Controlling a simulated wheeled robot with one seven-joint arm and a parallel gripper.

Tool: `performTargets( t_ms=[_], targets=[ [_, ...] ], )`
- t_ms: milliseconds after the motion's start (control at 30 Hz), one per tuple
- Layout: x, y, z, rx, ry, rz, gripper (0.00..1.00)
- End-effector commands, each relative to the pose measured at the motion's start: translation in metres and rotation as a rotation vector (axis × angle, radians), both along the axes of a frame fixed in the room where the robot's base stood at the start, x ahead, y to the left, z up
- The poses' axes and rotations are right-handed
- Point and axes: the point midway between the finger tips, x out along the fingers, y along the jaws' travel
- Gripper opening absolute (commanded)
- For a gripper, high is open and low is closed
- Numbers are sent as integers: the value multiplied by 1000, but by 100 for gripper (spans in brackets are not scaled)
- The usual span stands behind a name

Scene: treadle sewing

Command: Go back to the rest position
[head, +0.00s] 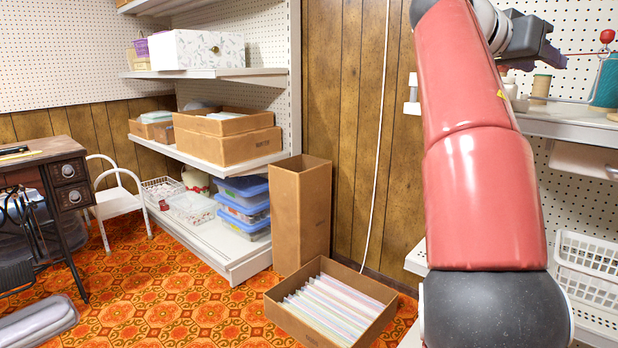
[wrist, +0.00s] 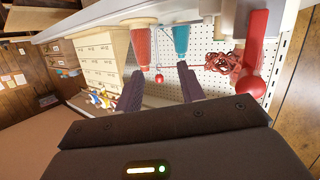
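My red arm (head: 475,150) rises across the right side of the head view. My gripper (head: 535,45) is high at the upper right, in front of the pegboard and near the shelf, partly hidden behind the arm. In the wrist view, my gripper (wrist: 160,71) shows two dark fingers standing well apart with nothing held between them. A small red ball (wrist: 159,78) shows in the gap, and it looks to be beyond the fingers.
The right shelf (head: 570,124) holds a tan spool (head: 541,88) and a teal cone (head: 607,82). A white basket (head: 590,255) sits below. An open box of folders (head: 330,305) and a tall carton (head: 300,210) stand on the floor. Patterned floor (head: 150,290) lies clear at left.

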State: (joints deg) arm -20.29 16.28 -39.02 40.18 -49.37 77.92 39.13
Motion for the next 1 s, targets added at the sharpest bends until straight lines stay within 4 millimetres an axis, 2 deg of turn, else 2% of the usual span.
performTargets(
  t_ms=[100, 200, 300, 367, 467, 567, 800, 900, 1000],
  targets=[
    [-4, -17, -21, 82, 66, 62, 39],
    [-8, -25, -46, 163, 130, 139, 39],
    [-17, -25, -80, 261, 206, 251, 39],
    [-25, -17, -104, 324, 253, 336, 39],
    [-43, 7, -144, 413, 326, 485, 39],
    [-67, 41, -183, 483, 390, 631, 39],
    [-146, 135, -278, 582, 522, 931, 39],
    [-179, 166, -317, 599, 567, 1015, 39],
    [-205, 186, -348, 609, 600, 1067, 39]
  ],
)
